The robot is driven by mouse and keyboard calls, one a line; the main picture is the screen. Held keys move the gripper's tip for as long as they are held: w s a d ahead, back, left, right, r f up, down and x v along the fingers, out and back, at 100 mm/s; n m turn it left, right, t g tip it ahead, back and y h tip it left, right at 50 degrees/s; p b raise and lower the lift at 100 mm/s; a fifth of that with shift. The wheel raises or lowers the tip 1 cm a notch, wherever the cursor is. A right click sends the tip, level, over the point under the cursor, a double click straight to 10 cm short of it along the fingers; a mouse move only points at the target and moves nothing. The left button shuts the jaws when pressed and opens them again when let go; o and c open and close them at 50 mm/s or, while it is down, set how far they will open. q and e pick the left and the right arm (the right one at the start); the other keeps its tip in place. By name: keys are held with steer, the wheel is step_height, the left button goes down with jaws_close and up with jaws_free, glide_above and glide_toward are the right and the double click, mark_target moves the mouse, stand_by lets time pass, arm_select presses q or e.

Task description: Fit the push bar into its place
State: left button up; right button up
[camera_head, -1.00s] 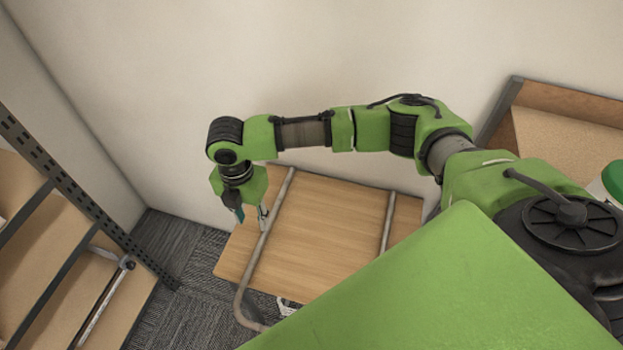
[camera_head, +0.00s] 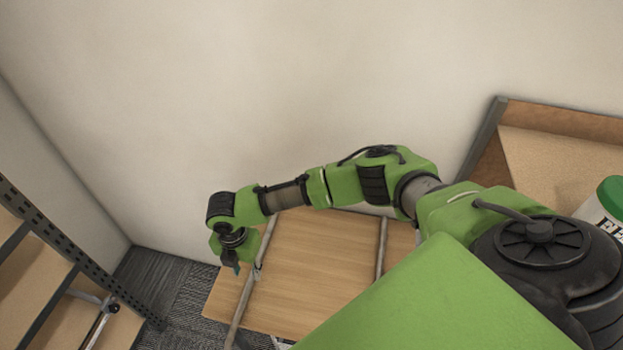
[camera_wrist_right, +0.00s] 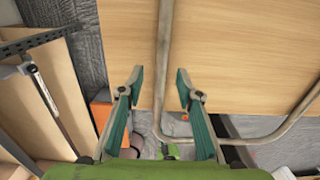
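The push bar is a bent grey metal tube lying over a flat wooden board. In the head view its left leg (camera_head: 242,308) and right leg (camera_head: 381,250) show; its bend is cut off. In the right wrist view the tube (camera_wrist_right: 163,60) runs down, curves and returns at the right (camera_wrist_right: 290,125). My right gripper (camera_head: 246,271) is over the left leg. In the right wrist view the gripper (camera_wrist_right: 160,75) is open, with that leg between its fingers and gaps both sides. The wooden board (camera_head: 315,265) is partly hidden by my arm. My left gripper is out of view.
A metal-framed shelf (camera_head: 70,260) stands at the left. A wooden shelf (camera_head: 560,160) with a green-lidded white tub (camera_head: 605,210) is at the right. A plain wall is behind the board. Dark carpet (camera_head: 175,280) shows between board and left shelf.

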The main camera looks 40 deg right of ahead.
mark_target(250, 280)
steer(key=shift+s+f+p, duration=0.15)
steer(key=shift+f+p, duration=0.35)
steer(key=shift+f, duration=1.7)
jaws_close()
steer(key=shift+r, duration=0.1)
